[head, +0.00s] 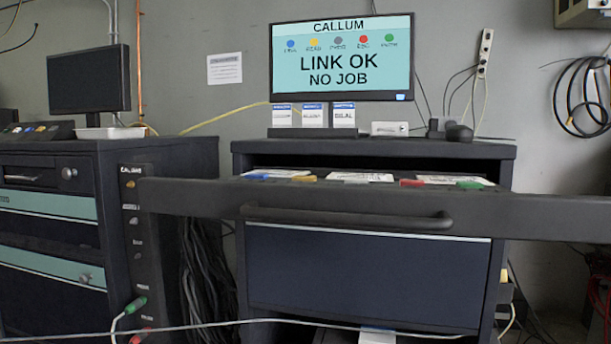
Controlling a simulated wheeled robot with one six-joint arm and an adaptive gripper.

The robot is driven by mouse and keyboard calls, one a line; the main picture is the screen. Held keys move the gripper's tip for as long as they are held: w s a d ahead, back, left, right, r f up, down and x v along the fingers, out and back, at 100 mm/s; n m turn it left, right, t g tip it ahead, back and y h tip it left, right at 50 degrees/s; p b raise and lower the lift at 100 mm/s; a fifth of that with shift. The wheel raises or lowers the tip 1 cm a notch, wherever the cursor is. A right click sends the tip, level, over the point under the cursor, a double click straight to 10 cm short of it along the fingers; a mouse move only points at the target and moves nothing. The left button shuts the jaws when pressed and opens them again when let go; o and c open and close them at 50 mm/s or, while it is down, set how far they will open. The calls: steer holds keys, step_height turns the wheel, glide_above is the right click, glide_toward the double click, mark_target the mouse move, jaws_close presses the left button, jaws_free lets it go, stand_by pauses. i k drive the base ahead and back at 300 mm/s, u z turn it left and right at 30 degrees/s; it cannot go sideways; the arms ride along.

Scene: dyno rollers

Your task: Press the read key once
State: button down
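The screen (342,60) on the cabinet shows "CALLUM", "LINK OK" and "NO JOB". Its row of colored dots has small labels; the yellow dot appears labelled "READ". A pulled-out drawer (375,210) below it carries a row of colored keys, seen nearly edge-on over its front. The yellow key (304,178) is second from the left. The blue key (256,175) is to its left. The grey key (356,181), red key (411,183) and green key (470,185) are to its right. Key labels are not readable. My gripper is not in view.
The drawer front with its handle (345,218) juts toward me. A dark panel (140,250) with green and red plugs stands at left. A pale cable (230,323) runs across the bottom.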

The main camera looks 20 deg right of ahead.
mark_target(297, 178)
steer(key=u, duration=0.55)
steer(key=k, duration=0.85)
steer(key=z, duration=0.35)
